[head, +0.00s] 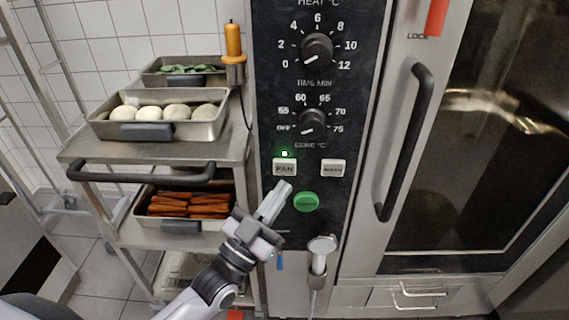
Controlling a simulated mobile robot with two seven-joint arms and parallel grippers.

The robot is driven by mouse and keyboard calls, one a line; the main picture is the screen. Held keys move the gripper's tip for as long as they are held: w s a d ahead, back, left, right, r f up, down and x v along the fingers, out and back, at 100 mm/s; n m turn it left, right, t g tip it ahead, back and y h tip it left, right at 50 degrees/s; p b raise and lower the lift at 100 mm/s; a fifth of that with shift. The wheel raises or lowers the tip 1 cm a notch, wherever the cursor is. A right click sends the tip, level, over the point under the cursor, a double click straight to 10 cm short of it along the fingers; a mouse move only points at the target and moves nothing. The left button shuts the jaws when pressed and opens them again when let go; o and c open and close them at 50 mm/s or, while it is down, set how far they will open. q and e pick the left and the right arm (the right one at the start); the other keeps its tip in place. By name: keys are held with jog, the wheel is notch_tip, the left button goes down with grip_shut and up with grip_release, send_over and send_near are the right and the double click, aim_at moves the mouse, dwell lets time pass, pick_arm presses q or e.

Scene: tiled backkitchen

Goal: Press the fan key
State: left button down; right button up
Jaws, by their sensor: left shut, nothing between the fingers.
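The fan key (284,168) is a white square key marked FAN on the oven's black control panel. A small green light (285,154) glows just above it. My left gripper (284,186) is shut and empty, its tips pointing up toward the lower edge of the fan key. I cannot tell whether the tips touch the key or stand a little in front of the panel. My right gripper is not in view.
A second white key (333,168) and a round green button (306,202) sit on the panel. A hand shower (320,250) hangs below. The oven door handle (404,140) juts out at right. A trolley (130,232) with food pans stands at left.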

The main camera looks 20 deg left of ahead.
pick_arm(q)
jog(key=shift+s+d+p, duration=0.15)
jog(key=shift+s+d, duration=0.05)
jog(key=shift+s, duration=0.35)
jog(key=shift+s+d+p, duration=0.15)
jog(key=shift+s, duration=0.35)
